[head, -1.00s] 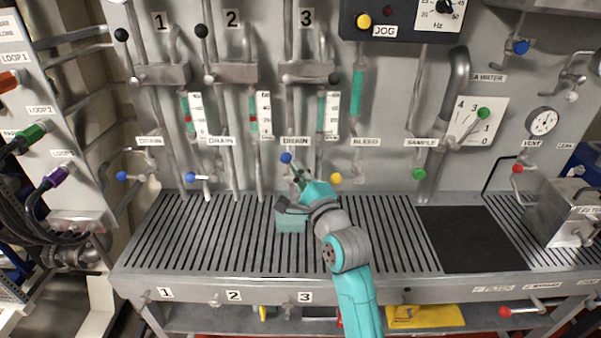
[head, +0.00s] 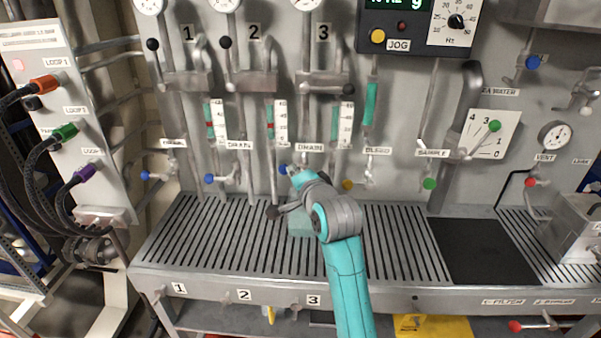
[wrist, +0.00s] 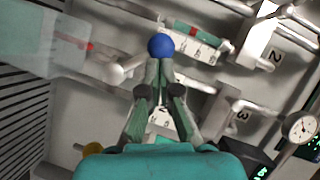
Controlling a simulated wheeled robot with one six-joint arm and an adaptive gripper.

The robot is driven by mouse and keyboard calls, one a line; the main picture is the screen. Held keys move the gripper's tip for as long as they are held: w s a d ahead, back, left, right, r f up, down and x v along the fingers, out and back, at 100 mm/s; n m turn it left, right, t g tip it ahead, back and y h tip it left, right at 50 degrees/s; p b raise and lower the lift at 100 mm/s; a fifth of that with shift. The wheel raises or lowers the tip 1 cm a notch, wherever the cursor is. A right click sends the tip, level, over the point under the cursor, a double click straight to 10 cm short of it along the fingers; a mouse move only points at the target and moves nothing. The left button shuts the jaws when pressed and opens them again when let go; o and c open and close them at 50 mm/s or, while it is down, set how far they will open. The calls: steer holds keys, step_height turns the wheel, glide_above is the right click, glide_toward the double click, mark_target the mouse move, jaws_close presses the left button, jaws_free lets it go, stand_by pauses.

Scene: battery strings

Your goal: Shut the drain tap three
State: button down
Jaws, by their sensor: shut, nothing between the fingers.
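Drain tap three has a lever with a blue knob (head: 283,169), below and left of the DRAIN label under panel number 3. The knob sits higher relative to its label than the knobs of the other two drain taps do. My gripper (head: 293,171) is at the knob from the right, its fingers shut with nothing between them. In the wrist view the blue knob (wrist: 161,46) is just beyond the shut fingertips (wrist: 160,66), touching or nearly so. My wrist hides much of the tap body in the head view.
Blue-knobbed drain taps two (head: 209,178) and one (head: 145,175) are to the left. The yellow bleed knob (head: 347,185) is close on the right. A translucent container (head: 299,224) stands on the slotted bench (head: 190,240) under my wrist.

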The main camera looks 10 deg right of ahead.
steer(key=a+n, duration=0.1)
steer(key=f+n+g+h, duration=0.1)
steer(key=n, duration=0.1)
steer(key=a+f+n+g+h, duration=0.1)
steer(key=shift+w+a, duration=0.3)
steer(key=shift+w, duration=0.1)
steer(key=shift+a, duration=0.1)
stand_by(0.5)
